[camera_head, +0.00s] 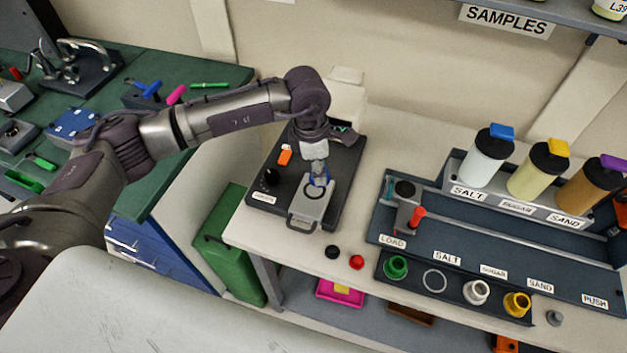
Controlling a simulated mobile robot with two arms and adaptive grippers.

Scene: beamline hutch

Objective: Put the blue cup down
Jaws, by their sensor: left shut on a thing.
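My left gripper (319,177) points down over the dark device on the bench and is shut on the blue cup (322,182). I cannot tell whether the cup touches the plate. My right gripper is not in view.
The dark device (258,187) carries an orange switch and a knob. A cup rack (455,291) holds green, white and yellow cups, with one empty ringed place. Salt, sugar and sand jars stand behind at right. Black and red caps (356,262) lie in front of the device.

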